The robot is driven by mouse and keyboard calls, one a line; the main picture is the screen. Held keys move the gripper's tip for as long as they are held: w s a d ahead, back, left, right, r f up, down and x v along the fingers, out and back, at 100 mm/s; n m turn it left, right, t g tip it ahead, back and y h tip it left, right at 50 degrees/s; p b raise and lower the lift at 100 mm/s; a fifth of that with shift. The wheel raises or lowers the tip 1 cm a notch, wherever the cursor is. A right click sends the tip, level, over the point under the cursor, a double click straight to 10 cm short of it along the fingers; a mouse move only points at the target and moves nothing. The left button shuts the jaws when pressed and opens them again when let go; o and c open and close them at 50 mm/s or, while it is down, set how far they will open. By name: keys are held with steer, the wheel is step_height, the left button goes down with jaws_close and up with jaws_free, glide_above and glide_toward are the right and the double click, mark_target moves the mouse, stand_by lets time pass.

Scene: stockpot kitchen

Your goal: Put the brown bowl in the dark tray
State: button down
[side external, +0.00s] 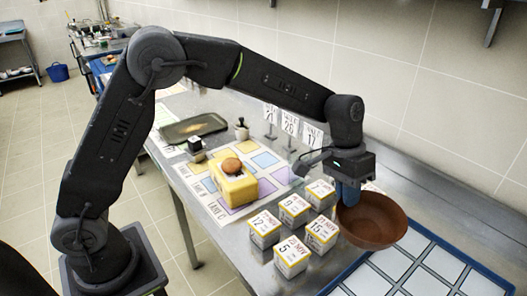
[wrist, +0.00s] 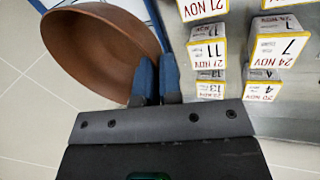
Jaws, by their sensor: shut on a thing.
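The brown bowl (side external: 375,224) is at the right of the side view, its opening facing up. My gripper (side external: 347,200) is shut on its rim, with blue fingers at the bowl's left side. In the wrist view the bowl (wrist: 92,48) fills the upper left, and my gripper (wrist: 156,65) pinches its near right edge. The bowl looks empty and appears raised above the counter.
Several date-marked boxes (side external: 292,257) stand just left of the bowl. A blue-edged grid board (side external: 425,262) lies at the front right. Between bowl and tray are a yellow block with a brown round top (side external: 236,187), a patterned mat (side external: 262,160) and upright number cards (side external: 289,124).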

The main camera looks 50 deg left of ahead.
step_height(320, 180, up, 5)
steer(key=shift+r, duration=0.2)
steer(key=w+a+n+t, duration=0.1)
steer(key=w+a+n, duration=0.25)
steer(key=a, duration=0.55)
steer(key=w+a+n+t, duration=0.1)
steer(key=w+a+n, duration=0.25)
steer(key=a, duration=0.45)
steer(key=n+t+y, duration=0.2)
steer(key=n+y, duration=0.3)
steer(key=n, duration=1.4)
glide_above(188, 134)
steer(key=s, duration=0.2)
steer(key=f, duration=1.2)
steer(key=shift+w+d, duration=0.2)
steer(key=shift+d, duration=0.2)
steer(key=shift+f, duration=2.05)
steer(key=shift+f, duration=0.1)
